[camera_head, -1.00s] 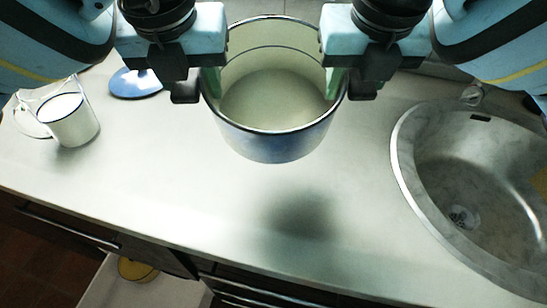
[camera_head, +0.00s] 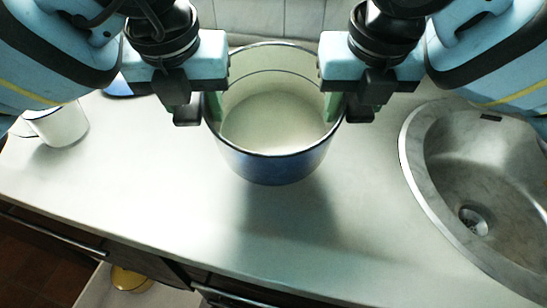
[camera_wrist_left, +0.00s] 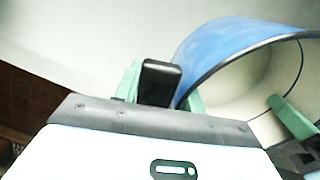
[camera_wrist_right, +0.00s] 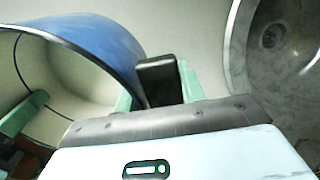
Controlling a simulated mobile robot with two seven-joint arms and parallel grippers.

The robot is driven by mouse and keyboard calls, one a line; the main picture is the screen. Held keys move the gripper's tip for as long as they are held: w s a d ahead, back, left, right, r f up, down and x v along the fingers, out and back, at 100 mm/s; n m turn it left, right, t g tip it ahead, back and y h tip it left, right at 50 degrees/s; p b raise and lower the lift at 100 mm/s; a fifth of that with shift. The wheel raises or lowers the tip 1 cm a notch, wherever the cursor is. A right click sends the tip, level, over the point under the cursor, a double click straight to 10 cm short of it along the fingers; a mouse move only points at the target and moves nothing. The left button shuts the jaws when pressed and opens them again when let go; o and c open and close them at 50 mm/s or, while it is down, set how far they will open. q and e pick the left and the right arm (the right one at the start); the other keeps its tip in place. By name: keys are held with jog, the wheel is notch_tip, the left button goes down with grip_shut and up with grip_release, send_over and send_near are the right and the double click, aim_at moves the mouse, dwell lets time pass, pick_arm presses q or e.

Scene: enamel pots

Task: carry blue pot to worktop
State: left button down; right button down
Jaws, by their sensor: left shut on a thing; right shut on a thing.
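The blue pot (camera_head: 268,168) has a cream inside and a dark rim, and it is upright between my two grippers in the head view. My left gripper (camera_head: 212,108) is shut on the pot's left wall. My right gripper (camera_head: 335,106) is shut on its right wall. The pot's blue side also shows in the left wrist view (camera_wrist_left: 222,45) and in the right wrist view (camera_wrist_right: 95,38). The pale worktop (camera_head: 150,190) lies below, with the pot's shadow just in front of it. I cannot tell whether the pot's base touches the worktop.
A white mug (camera_head: 62,124) stands at the left, partly behind my left arm, near a blue lid-like disc (camera_head: 118,88). A round metal sink (camera_head: 480,180) is at the right. A yellow item (camera_head: 130,280) lies in an open drawer below the front edge. The worktop's front middle is clear.

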pick_arm(q)
jog(key=shift+w+a, duration=0.1)
jog(key=shift+a, duration=0.05)
pick_arm(e)
jog(key=shift+d+f, duration=0.1)
pick_arm(q)
jog(key=c, duration=1.2)
grip_release()
pick_arm(e)
jog(key=c, duration=1.2)
grip_release()
pick_arm(q)
jog(key=o, duration=0.4)
jog(key=shift+c, duration=0.2)
pick_arm(e)
jog(key=o, duration=0.3)
jog(key=shift+o, duration=0.2)
pick_arm(q)
jog(key=v, duration=1.2)
pick_arm(e)
jog(key=v, duration=1.2)
